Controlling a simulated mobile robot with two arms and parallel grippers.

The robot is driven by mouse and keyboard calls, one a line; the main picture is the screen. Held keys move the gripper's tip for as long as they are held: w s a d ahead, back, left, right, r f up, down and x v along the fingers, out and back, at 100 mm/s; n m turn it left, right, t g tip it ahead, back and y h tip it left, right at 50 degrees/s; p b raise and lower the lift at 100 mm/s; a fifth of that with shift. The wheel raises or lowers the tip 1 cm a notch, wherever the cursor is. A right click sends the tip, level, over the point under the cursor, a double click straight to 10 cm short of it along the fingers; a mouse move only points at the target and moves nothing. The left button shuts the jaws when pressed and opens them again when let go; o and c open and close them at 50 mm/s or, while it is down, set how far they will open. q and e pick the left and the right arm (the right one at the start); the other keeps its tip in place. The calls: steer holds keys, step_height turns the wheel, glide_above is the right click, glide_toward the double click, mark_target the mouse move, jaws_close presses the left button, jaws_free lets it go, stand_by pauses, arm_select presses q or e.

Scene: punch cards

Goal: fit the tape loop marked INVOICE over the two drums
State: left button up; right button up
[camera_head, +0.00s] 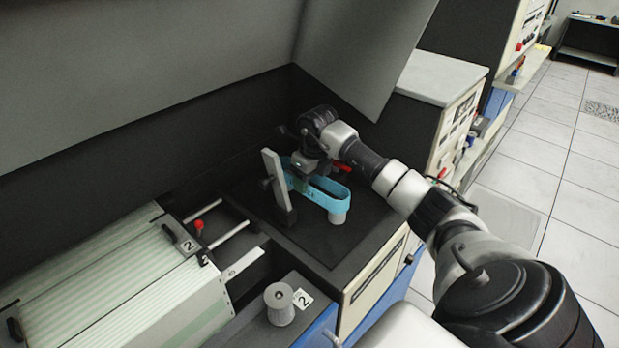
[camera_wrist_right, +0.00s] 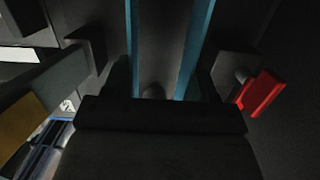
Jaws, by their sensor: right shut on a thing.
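The blue tape loop (camera_head: 328,197) is a long oval band in the head view, held level above the black deck (camera_head: 345,240). Its lettering is too small to read. My right gripper (camera_head: 308,176) is shut on the loop near its far left part. In the right wrist view two blue strips of the loop (camera_wrist_right: 197,45) run away from my gripper. One grey drum (camera_head: 338,216) shows under the loop's near right end; I cannot tell whether the loop is around it or above it. The second drum is not clearly visible. My left gripper is out of view.
A grey upright post with a bracket (camera_head: 277,188) stands close left of the loop. A red lever (camera_head: 342,169) is close behind it and also shows in the wrist view (camera_wrist_right: 260,94). A loose grey spool (camera_head: 280,304) stands at the front. A sloping grey hood (camera_head: 190,60) overhangs the deck.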

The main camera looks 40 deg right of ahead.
mark_target(308, 200)
steer(key=shift+f+b, duration=1.55)
steer(key=shift+f, duration=0.6)
stand_by(1.2)
steer(key=o, duration=1)
steer(key=shift+s+d+r+b, duration=0.1)
steer(key=shift+s+r+b, duration=0.25)
steer(key=shift+r, duration=1.45)
steer(key=shift+s+a+r+b, duration=0.15)
steer(key=shift+r+b, duration=0.3)
steer(key=shift+r, duration=1.35)
steer(key=shift+s+d+r+b, duration=0.15)
steer(key=shift+s+r+b, duration=0.2)
steer(key=shift+r, duration=1.45)
